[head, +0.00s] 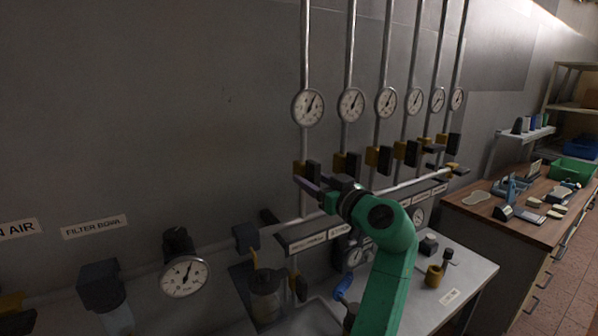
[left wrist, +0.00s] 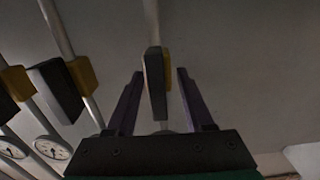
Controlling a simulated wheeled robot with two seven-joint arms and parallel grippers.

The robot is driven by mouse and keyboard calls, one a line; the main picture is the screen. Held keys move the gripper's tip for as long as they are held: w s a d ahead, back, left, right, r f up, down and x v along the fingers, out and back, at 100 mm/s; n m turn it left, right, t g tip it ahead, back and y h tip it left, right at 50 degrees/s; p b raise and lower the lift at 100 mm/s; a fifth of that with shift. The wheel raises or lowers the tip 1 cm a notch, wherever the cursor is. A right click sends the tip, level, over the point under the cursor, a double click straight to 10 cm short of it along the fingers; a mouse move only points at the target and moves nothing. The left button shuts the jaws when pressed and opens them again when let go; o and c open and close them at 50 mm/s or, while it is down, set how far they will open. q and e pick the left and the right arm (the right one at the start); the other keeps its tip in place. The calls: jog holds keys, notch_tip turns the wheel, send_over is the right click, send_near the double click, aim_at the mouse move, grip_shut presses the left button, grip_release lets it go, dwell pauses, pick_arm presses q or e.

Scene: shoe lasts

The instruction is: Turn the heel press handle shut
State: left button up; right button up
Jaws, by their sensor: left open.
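A row of pipe valves with yellow bodies and black handles runs along the wall; the small labels on the rail (head: 308,242) are too small to read, so I cannot tell which is the heel press. My left gripper (head: 309,180), with purple fingers on a green arm, is at the leftmost valve handle (head: 313,169). In the left wrist view that black handle (left wrist: 155,86) lies between the open fingers of the left gripper (left wrist: 158,75), with a gap on both sides. Its yellow body (left wrist: 167,70) shows behind it. My right gripper is not in view.
A neighbouring valve handle (left wrist: 57,90) is left of the fingers in the wrist view. Gauges (head: 308,107) sit on the pipes above. Below are a filter jar (head: 266,296) and a bench (head: 470,272). A wooden-topped workbench (head: 470,212) stands right.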

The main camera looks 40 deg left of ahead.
pick_arm(q)
jog(key=shift+w+a, duration=0.1)
jog(key=shift+d, duration=0.25)
jog(key=shift+d+r, duration=0.15)
jog(key=shift+d, duration=0.2)
jog(key=shift+c, duration=0.9)
jog(key=shift+d+r, duration=0.1)
jog(key=shift+d, duration=0.15)
jog(key=c, duration=0.5)
grip_shut()
jog(key=shift+a, duration=0.1)
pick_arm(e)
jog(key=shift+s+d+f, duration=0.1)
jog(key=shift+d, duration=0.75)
